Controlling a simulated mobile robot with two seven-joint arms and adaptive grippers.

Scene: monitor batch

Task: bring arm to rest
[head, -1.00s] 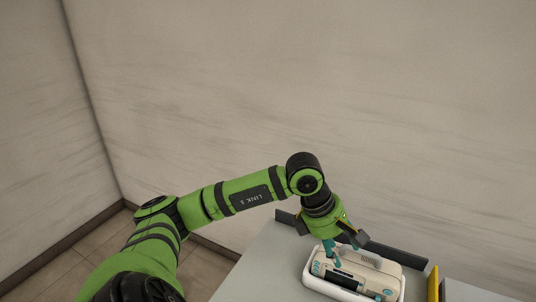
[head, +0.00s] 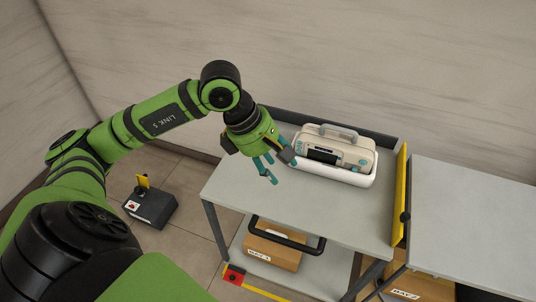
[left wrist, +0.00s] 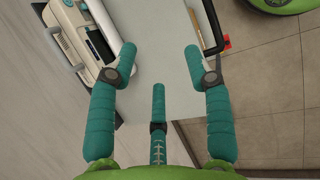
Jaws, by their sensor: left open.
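My left gripper (head: 268,168) is open and empty in the head view. It hangs beside the left end of a white tray, above the table's left part. In the left wrist view its teal fingers (left wrist: 160,70) are spread with nothing between them. A beige monitor device (head: 335,150) with a grey handle sits in the white tray (head: 335,176) on the grey table (head: 340,212). Part of the device also shows in the left wrist view (left wrist: 75,35), left of the fingers. My right gripper is not in view.
A low dark rail edges the table's back, and a yellow panel (head: 400,190) stands at its right end. A second grey table (head: 475,215) is beyond. Cardboard boxes (head: 272,248) sit below. A dark box (head: 150,207) with a yellow tab is on the floor.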

